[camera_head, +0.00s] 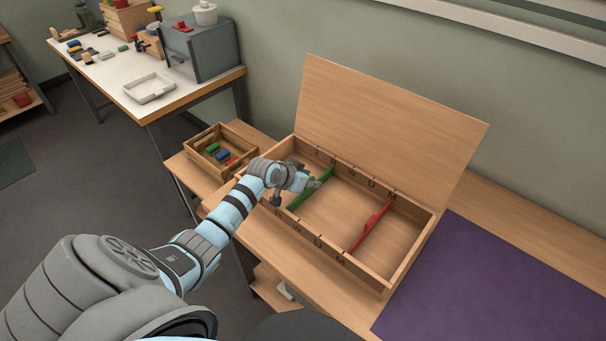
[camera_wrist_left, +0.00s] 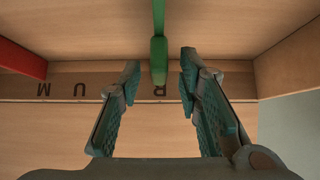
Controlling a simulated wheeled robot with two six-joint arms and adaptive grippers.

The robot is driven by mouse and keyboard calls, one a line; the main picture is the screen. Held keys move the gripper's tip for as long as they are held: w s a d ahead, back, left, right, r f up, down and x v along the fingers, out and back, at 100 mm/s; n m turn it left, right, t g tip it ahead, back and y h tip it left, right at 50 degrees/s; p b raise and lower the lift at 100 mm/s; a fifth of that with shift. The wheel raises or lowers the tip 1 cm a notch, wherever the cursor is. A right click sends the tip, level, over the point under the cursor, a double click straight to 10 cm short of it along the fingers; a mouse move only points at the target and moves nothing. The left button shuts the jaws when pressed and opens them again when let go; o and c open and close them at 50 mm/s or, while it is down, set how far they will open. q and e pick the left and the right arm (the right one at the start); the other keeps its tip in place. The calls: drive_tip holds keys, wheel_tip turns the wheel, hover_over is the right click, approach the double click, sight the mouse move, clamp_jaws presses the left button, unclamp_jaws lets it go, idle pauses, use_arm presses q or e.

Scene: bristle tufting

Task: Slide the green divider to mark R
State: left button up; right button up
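The green divider (camera_head: 325,176) spans the open wooden box (camera_head: 410,272) from back to front, in its left part. My left gripper (camera_head: 313,184) is over the divider and hides its middle. In the left wrist view, the gripper (camera_wrist_left: 160,82) is open, with the divider's green handle (camera_wrist_left: 158,60) between its fingertips and a gap on each side. Letters run along the front and back walls. My right gripper is out of view.
A red divider (camera_head: 372,230) stands farther right in the box. The raised lid (camera_head: 390,120) is behind it. A wooden crate (camera_head: 247,137) with coloured blocks is at the left, and a purple mat (camera_head: 490,280) lies at the right.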

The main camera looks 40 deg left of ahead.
use_arm(q)
drive_tip(key=v, duration=1.1)
drive_tip(key=shift+r, duration=0.15)
drive_tip(key=shift+s, duration=0.1)
